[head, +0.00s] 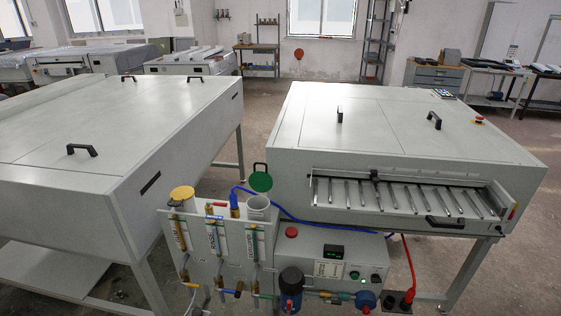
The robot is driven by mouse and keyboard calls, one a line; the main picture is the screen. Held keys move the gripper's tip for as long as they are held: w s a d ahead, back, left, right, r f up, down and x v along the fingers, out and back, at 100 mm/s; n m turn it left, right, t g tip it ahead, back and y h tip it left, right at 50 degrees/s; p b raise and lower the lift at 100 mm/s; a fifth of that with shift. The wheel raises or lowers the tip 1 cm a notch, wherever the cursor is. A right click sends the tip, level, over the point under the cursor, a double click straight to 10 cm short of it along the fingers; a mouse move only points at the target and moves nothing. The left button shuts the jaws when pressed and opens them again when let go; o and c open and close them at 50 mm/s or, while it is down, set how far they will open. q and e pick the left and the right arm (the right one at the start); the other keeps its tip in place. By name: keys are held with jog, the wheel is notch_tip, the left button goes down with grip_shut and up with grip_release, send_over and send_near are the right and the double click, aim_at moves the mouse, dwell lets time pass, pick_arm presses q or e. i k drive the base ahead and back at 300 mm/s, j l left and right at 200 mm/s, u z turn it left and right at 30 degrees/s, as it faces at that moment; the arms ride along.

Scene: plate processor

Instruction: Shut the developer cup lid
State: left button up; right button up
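A white cup (258,207) stands at the right end of the small white panel, with its mouth open. Its green lid (261,182) is tilted up behind the mouth, with a dark handle loop at its top. The upright label below this cup is too small to read surely, so I take it as the developer cup from its open lid. A yellow lid (182,194) lies over the cup at the panel's left end. Neither of my grippers shows in the head view.
The panel (205,250) carries valves, pipes and a blue fitting (235,205) between the cups. A blue hose (300,218) runs behind the control box (325,258). Large white machines stand left (120,120) and right (385,130), with a floor gap between.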

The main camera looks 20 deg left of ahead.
aim_at(259, 181)
jog(key=u, duration=0.65)
